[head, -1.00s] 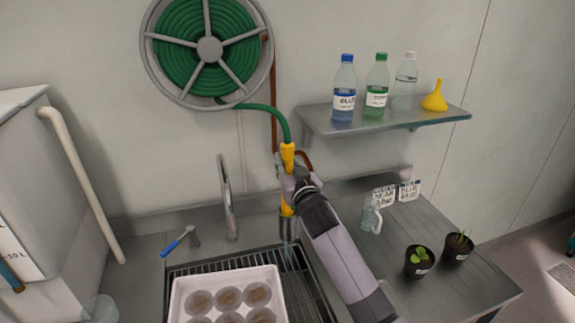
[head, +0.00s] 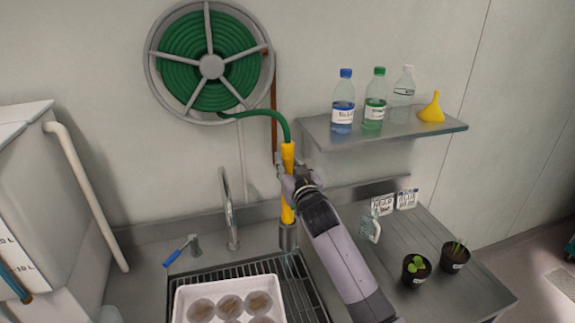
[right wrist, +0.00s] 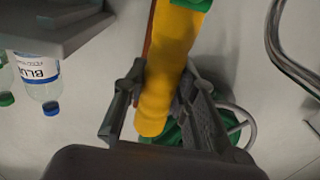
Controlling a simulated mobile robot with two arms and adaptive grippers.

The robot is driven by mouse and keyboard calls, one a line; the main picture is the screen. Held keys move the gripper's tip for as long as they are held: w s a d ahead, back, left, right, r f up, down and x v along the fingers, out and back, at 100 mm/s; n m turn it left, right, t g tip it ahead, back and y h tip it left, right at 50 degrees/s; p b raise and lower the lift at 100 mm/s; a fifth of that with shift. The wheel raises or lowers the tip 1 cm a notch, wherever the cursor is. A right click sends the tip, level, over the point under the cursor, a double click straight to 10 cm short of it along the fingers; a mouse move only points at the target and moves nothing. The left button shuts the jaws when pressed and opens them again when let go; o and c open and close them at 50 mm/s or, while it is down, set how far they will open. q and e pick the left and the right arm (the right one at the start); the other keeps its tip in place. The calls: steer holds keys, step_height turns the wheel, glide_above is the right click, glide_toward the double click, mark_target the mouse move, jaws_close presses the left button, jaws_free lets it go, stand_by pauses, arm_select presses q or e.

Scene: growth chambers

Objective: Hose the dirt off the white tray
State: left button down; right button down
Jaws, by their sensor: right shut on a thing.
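The white tray (head: 180,302) lies on the sink grate at the bottom of the head view, its near part cut off. Its round cups hold brown dirt (head: 258,302). My right gripper (head: 287,184) is shut on the yellow hose nozzle (head: 288,155), which also shows in the right wrist view (right wrist: 165,60). The nozzle hangs nearly upright, grey end down, above the grate behind and right of the tray. A faint pale streak shows below it; I cannot tell if it is water. My left gripper is not in view.
The green hose (head: 262,112) runs from the wall reel (head: 212,66) to the nozzle. A tap (head: 230,215) stands left of it. Bottles and a yellow funnel (head: 432,108) are on the shelf (head: 385,133). Potted plants (head: 416,270) and a clear jug (head: 370,226) stand on the right.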

mark_target(289, 149)
steer(key=shift+r, duration=2.6)
steer(key=shift+s, duration=0.1)
steer(key=v, duration=1.8)
